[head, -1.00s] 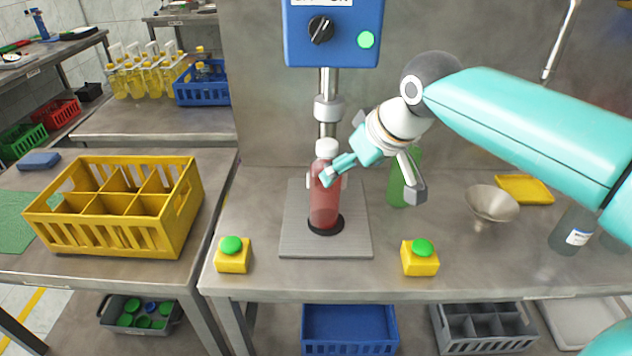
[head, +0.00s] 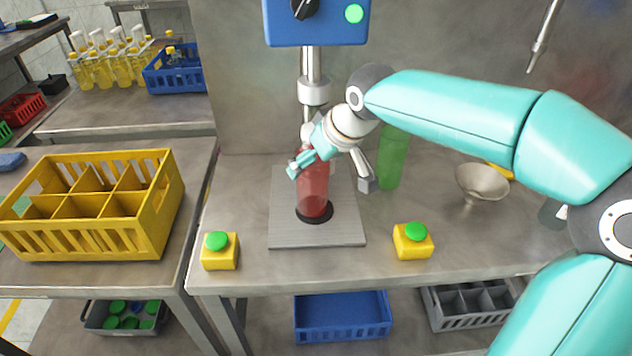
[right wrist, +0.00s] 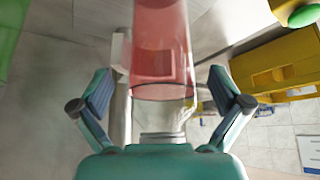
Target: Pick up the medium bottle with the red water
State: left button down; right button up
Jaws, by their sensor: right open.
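The bottle with red water (head: 313,190) stands upright on the black ring of the grey metal plate (head: 318,238), under the blue capping head. My right gripper (head: 328,176) is open at the bottle's upper part, and its near finger hides the neck and cap in the head view. In the right wrist view the bottle (right wrist: 162,50) lies between the two open fingers (right wrist: 162,92), with space visible on both sides. My left gripper is not in view.
A blue control box (head: 318,24) hangs above the bottle. Yellow button boxes (head: 220,252) and (head: 413,241) flank the plate. A green bottle (head: 392,160) and a metal funnel (head: 481,182) stand to the right. A yellow crate (head: 150,215) with empty compartments is on the left table.

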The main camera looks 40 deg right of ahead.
jog(key=shift+c, duration=0.2)
grip_shut()
jog(key=shift+r, duration=0.1)
dwell(0.4)
